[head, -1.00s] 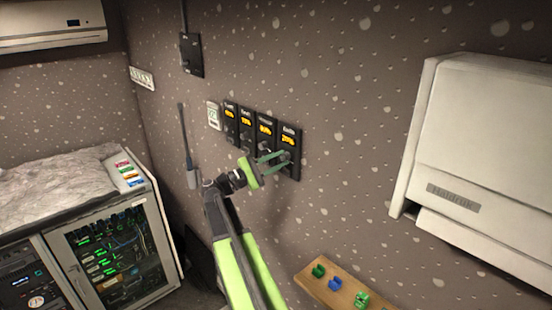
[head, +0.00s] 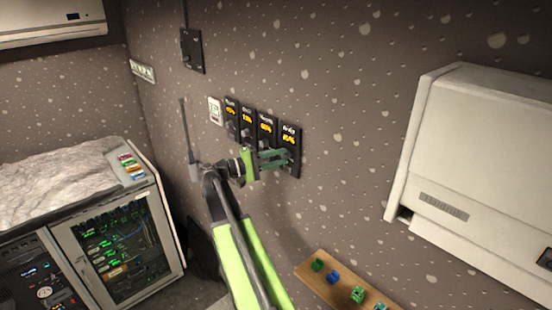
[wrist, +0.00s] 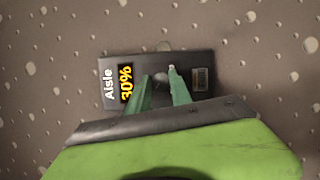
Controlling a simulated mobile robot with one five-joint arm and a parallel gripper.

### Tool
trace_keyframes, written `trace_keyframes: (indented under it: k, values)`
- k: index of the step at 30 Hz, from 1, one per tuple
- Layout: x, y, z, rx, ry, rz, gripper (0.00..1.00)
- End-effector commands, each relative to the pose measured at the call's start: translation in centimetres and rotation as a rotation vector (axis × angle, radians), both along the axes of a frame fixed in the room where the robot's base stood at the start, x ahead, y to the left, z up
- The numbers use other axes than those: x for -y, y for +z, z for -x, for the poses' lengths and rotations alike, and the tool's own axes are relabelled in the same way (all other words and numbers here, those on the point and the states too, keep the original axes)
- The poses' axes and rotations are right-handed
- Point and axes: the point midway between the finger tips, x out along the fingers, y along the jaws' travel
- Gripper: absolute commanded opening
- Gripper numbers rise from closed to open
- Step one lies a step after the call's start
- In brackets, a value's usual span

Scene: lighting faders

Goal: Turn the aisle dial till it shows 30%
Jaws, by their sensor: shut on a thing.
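The aisle dial panel (head: 297,134) is the rightmost of a row of dark panels on the wall. In the wrist view the panel (wrist: 116,59) lies sideways; its label reads "Aisle" and its yellow display (wrist: 126,83) reads 30%. The same display is too blurred to read surely in the head view. My gripper (head: 286,158) is at the lower part of this panel. In the wrist view its green fingers (wrist: 161,77) are shut on the grey dial knob (wrist: 162,74), one on each side. The fingers hide part of the knob and panel.
Other dial panels (head: 248,124) with yellow displays stand close on the left, beside a white wall unit (head: 215,111). A wooden shelf (head: 318,278) with small coloured blocks is below. A large white dispenser (head: 475,150) is on the right. A cabinet (head: 115,250) stands at left.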

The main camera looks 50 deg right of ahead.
Motion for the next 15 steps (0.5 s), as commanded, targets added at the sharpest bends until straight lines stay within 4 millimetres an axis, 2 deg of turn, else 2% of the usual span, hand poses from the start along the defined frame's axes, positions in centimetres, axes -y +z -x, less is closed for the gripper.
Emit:
trace_keyframes:
  k: [10,11,15]
  values:
    - [0.21,0.29,-0.24,-0.003,0.008,0.009,0.00]
    - [0.21,0.29,-0.24,-0.003,0.008,0.009,0.28]
    - [0.19,0.24,-0.16,-0.002,0.006,0.007,0.46]
